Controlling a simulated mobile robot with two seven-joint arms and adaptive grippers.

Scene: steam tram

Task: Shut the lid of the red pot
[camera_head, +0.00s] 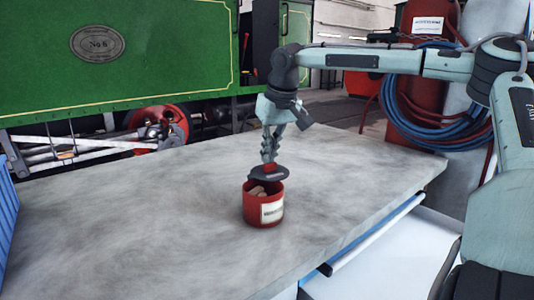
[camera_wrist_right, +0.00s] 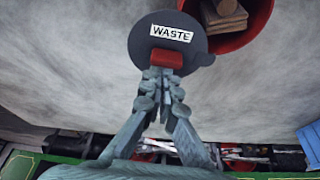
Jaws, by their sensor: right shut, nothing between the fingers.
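The red pot (camera_head: 263,214) stands upright on the grey worktop with a white label on its side. Brownish pieces (camera_head: 257,191) show inside its open mouth. Its dark round lid (camera_head: 284,176) is off the mouth, at the back rim; it has a red tab (camera_wrist_right: 166,62) and a label reading WASTE in the right wrist view. The pot's red rim (camera_wrist_right: 262,32) shows beside the lid there. My right gripper (camera_head: 269,160) points down just above the lid, shut and empty, its fingertips (camera_wrist_right: 162,78) at the red tab. Whether they touch it I cannot tell. My left gripper is out of view.
The grey worktop (camera_head: 130,220) is clear around the pot. A blue crate (camera_head: 6,215) stands at the left edge. Behind are a green tram side (camera_head: 180,50) and red wheel parts. A blue hose coil (camera_head: 420,125) hangs at the back right.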

